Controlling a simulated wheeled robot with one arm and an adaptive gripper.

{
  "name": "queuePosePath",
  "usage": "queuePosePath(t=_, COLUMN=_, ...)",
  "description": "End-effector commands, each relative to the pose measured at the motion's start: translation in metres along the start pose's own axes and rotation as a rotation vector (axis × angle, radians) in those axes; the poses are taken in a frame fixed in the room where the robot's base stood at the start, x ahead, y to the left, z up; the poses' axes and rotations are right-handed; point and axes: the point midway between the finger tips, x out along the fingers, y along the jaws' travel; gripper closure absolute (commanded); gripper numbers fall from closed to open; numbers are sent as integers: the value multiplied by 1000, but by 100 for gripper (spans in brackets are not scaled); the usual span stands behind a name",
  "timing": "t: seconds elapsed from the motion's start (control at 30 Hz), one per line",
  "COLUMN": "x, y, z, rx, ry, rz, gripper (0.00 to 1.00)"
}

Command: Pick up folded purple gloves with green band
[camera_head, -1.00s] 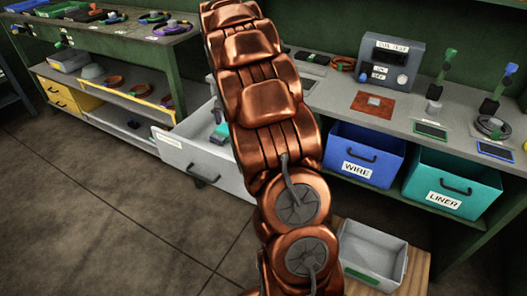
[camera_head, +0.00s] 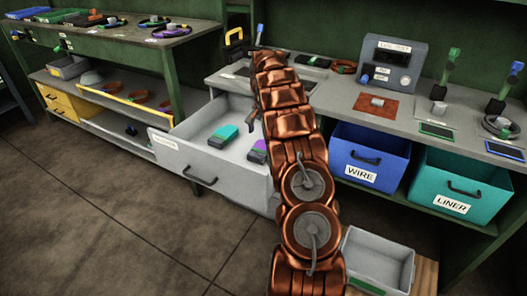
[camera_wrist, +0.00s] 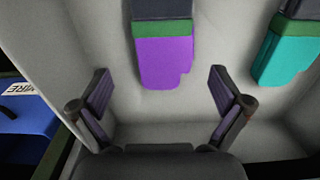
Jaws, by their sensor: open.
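The folded purple gloves with a green band (camera_wrist: 164,60) lie on the floor of the open white drawer (camera_head: 215,165). They show purple below the green band and dark grey above it. In the head view the purple gloves (camera_head: 258,152) are partly hidden behind my arm. My gripper (camera_wrist: 160,100) is open and empty, its two fingers apart on either side below the purple end of the gloves in the wrist view. My gripper is mostly hidden behind my arm in the head view.
Teal folded gloves with a green band (camera_wrist: 288,55) lie beside the purple ones, also in the head view (camera_head: 222,136). The drawer walls stand close around. A blue WIRE bin (camera_head: 368,155), a teal LINER bin (camera_head: 458,186) and a grey tray (camera_head: 378,262) are to the right.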

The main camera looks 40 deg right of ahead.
Motion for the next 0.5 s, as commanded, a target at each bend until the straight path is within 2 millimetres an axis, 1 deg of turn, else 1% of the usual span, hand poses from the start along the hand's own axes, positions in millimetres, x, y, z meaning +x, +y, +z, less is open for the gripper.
queuePosePath(t=0.1, x=12, y=1, z=1, rx=1, ry=-4, rz=2, gripper=0)
queuePosePath(t=0.27, x=26, y=0, z=-1, rx=1, ry=-4, rz=2, gripper=0)
queuePosePath(t=0.5, x=56, y=-4, z=-3, rx=-1, ry=-2, rz=1, gripper=0)
